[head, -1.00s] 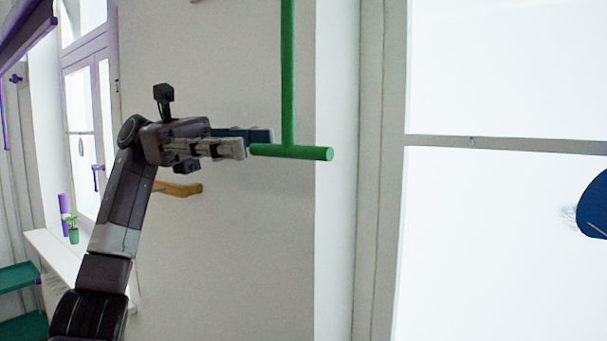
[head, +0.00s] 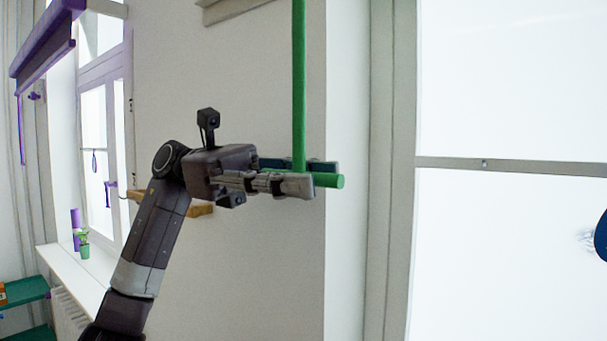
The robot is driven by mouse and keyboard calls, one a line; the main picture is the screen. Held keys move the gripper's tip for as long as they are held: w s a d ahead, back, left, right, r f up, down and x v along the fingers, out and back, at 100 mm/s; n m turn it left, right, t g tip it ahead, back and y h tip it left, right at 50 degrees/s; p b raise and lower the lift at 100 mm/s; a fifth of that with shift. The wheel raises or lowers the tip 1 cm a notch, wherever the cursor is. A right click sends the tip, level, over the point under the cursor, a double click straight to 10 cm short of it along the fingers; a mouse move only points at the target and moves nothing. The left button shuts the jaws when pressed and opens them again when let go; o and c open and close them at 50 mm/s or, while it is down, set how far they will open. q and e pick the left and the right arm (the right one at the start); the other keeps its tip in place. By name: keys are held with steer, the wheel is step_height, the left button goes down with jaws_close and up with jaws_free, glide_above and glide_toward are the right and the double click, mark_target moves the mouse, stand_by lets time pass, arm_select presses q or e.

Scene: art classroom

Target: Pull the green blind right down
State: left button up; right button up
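A green T-shaped pull handle hangs at the middle of the head view, its upright rod (head: 299,80) running up out of the picture and its crossbar (head: 331,181) level at the bottom. The green blind itself is not in view. My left gripper (head: 318,176) reaches in from the left at crossbar height. Its two fingers lie on either side of the crossbar, near the foot of the rod, and look still apart. The near finger hides most of the bar; only the right end shows past the fingertips. My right gripper is not in view.
A bright window (head: 510,250) is on the right, beside a pale wall (head: 250,270). At the left, a purple blind (head: 45,50) hangs by another window, above a sill (head: 75,275) with a green potted plant (head: 84,245). A wooden piece (head: 200,210) is behind my arm.

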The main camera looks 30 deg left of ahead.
arm_select(q)
jaws_close()
steer(key=shift+f, duration=0.1)
